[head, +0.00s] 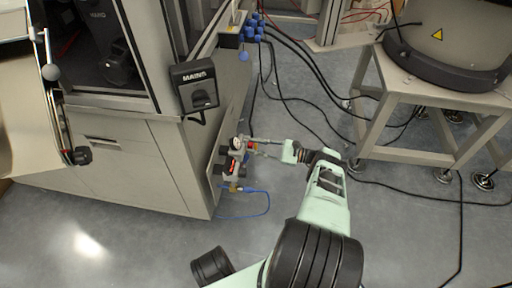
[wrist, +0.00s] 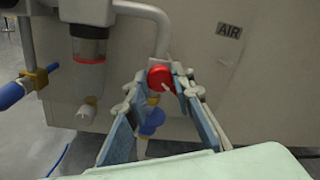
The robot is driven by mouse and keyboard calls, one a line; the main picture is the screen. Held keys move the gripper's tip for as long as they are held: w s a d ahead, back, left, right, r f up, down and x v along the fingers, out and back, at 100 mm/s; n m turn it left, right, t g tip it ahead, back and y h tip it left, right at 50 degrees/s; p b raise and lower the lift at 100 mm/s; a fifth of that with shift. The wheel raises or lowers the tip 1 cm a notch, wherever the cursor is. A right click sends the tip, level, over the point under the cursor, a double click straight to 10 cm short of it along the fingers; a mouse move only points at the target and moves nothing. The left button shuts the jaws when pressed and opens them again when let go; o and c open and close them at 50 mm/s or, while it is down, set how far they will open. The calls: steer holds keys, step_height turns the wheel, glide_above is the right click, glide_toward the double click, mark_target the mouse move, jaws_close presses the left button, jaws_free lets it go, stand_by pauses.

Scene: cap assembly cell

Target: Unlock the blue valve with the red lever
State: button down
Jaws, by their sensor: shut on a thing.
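The red lever (wrist: 160,77) shows in the wrist view as a round red piece, end-on, on the valve assembly at the cabinet's side. My gripper (wrist: 161,82) has its two fingers on either side of it and is shut on it. A blue valve part (wrist: 152,122) sits just below the red piece, between the fingers. In the head view, my gripper (head: 256,147) reaches the valve assembly (head: 237,167) from the right. The contact is too small there to make out clearly.
A filter bowl with a red ring (wrist: 88,70) hangs left of the fingers. A blue hose fitting (wrist: 15,92) lies further left. An AIR label (wrist: 229,31) is on the cabinet panel. A beige stand (head: 400,120) and black cables on the floor are to the right.

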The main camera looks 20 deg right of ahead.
steer(key=c, duration=1.8)
jaws_free()
steer(key=shift+d, duration=0.25)
steer(key=shift+o, duration=0.7)
steer(key=shift+a, duration=0.1)
steer(key=shift+r, duration=0.1)
step_height(320, 180, up, 10)
